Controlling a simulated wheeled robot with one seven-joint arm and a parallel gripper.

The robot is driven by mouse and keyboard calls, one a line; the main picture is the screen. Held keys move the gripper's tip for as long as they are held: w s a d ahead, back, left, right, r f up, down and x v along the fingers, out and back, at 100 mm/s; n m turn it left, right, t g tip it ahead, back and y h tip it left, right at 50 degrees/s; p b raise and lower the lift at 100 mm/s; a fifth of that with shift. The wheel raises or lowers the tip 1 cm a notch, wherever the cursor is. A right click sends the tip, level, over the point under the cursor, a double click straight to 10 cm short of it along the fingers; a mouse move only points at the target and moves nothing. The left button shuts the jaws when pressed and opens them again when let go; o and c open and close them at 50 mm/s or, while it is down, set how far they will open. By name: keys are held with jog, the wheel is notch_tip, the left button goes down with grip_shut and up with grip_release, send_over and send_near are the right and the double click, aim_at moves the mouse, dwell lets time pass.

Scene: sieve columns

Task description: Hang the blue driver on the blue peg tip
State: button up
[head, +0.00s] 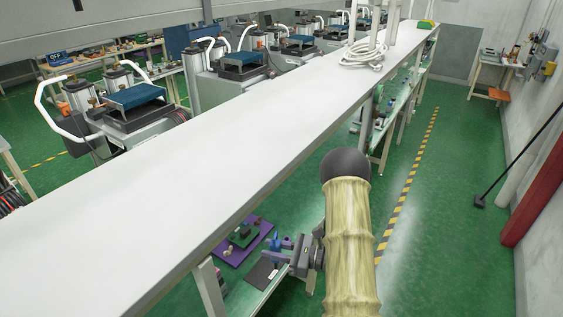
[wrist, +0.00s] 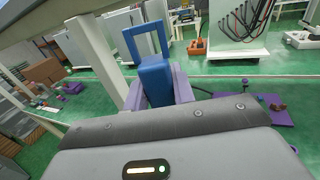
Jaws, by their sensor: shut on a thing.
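My gripper (wrist: 158,88) is shut on the blue driver (wrist: 155,75), which sits between the two purple fingers in the wrist view. The driver has a thick solid body and an open square loop at its far end. In the head view my gripper (head: 287,258) is low, beside the long white bench and above the lower shelf, with a small blue part showing at it. A purple board (head: 228,257) with small dark, green and blue parts lies to its left. I cannot make out which part is the blue peg tip.
The long white bench top (head: 185,165) runs beside and above the gripper, and its leg (head: 208,287) stands close by. A dark flat pad (head: 262,273) lies on the lower shelf. A pale post (wrist: 98,60) rises left of the driver in the wrist view.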

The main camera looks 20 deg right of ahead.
jog(key=a+f+b, duration=0.2)
jog(key=a+f, duration=0.1)
jog(key=f, duration=1.2)
jog(key=shift+s+a+f+b, duration=0.2)
jog(key=shift+s+f+b, duration=0.1)
jog(key=shift+s+b, duration=0.15)
